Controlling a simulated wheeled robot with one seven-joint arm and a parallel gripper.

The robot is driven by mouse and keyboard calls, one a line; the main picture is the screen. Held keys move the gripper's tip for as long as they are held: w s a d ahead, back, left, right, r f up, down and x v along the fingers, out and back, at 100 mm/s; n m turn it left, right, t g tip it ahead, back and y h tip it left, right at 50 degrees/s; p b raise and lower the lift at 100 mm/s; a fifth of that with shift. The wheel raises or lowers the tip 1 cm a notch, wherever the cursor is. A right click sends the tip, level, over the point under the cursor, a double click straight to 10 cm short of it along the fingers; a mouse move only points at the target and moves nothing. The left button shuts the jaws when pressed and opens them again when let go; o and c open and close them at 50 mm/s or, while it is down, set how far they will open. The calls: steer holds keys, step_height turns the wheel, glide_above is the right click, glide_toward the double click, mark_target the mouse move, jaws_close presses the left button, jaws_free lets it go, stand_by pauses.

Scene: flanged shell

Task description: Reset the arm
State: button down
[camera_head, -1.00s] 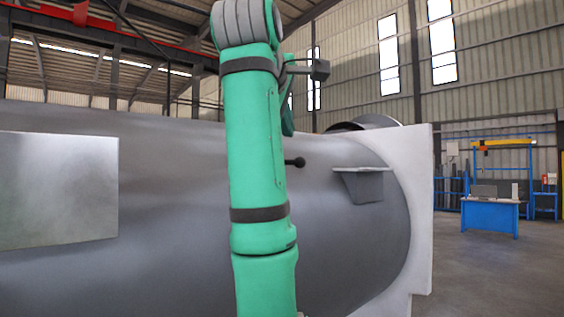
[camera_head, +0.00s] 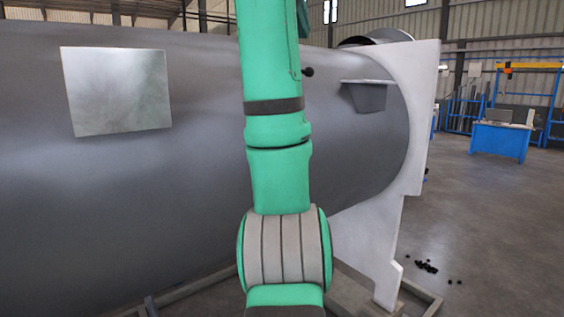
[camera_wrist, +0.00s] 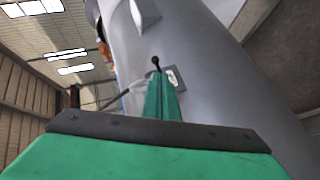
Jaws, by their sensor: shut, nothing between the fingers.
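In the head view my green arm rises in front of the grey flanged shell (camera_head: 210,180), and its upper end is cut off by the top edge. My gripper (camera_wrist: 159,76) shows in the wrist view as a narrow green taper, shut and empty. A black ball on a short stem (camera_wrist: 156,60) lies at its tip in that view. The ball also shows beside my arm in the head view (camera_head: 308,72); whether it belongs to the shell or to my tool cannot be told. The shell's curved grey wall is close by in the wrist view (camera_wrist: 215,70).
A pale square plate (camera_head: 117,92) sits on the shell's left side, and a bracket (camera_head: 368,95) juts out at the right. A white end flange (camera_head: 415,130) closes the shell. Small black pieces (camera_head: 427,267) lie on the floor. A blue desk (camera_head: 499,140) stands far right, with open floor before it.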

steer(key=w+f, duration=0.6)
steer(key=f, duration=0.5)
steer(key=w+a+f+m+y, duration=0.1)
steer(key=w+f, duration=0.5)
steer(key=f, duration=0.5)
steer(key=w+f, duration=0.5)
steer(key=f, duration=0.6)
steer(key=s+a+f+m+y, duration=0.1)
steer(key=s+f, duration=0.2)
steer(key=f, duration=1.6)
steer(key=s+a+f+m+y, duration=0.1)
steer(key=s+f+m, duration=0.15)
steer(key=f, duration=1.65)
steer(key=s+a+f+m+t, duration=0.1)
steer(key=s+f, duration=1)
steer(key=s, duration=0.4)
steer(key=s+f+m, duration=0.2)
steer(key=s+f, duration=0.9)
steer(key=s, duration=0.3)
steer(key=s+m, duration=0.2)
steer(key=s, duration=1.6)
steer(key=s+r+m, duration=0.1)
steer(key=s+r, duration=0.3)
steer(key=s, duration=0.3)
steer(key=s+r+m, duration=0.1)
steer(key=s+r, duration=0.3)
steer(key=s, duration=0.3)
steer(key=shift+s+d+m+t+y, duration=0.15)
steer(key=shift+s+m+t+y, duration=0.1)
steer(key=shift+m+t+y, duration=0.1)
